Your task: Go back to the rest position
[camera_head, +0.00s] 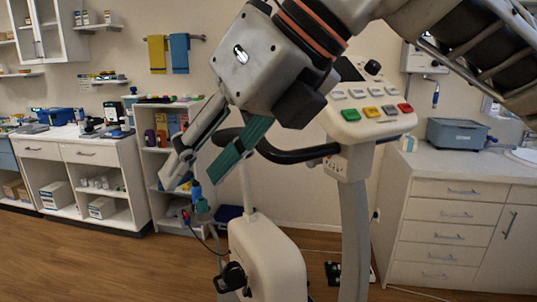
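My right gripper (191,178) comes in from the upper right and points down and left. Its grey finger and its teal-sided finger are apart, with a gap between them and nothing clearly held. It appears in front of the exercise bike's black handlebar (311,153); I cannot tell whether they touch. My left gripper is not in view.
The white exercise bike (268,262) stands close, its console (366,121) bearing coloured buttons. A drawer cabinet (446,214) with a grey-blue bin (457,133) is at right. White shelving (153,205) and a counter (73,146) line the left. Wooden floor (110,268) is open at lower left.

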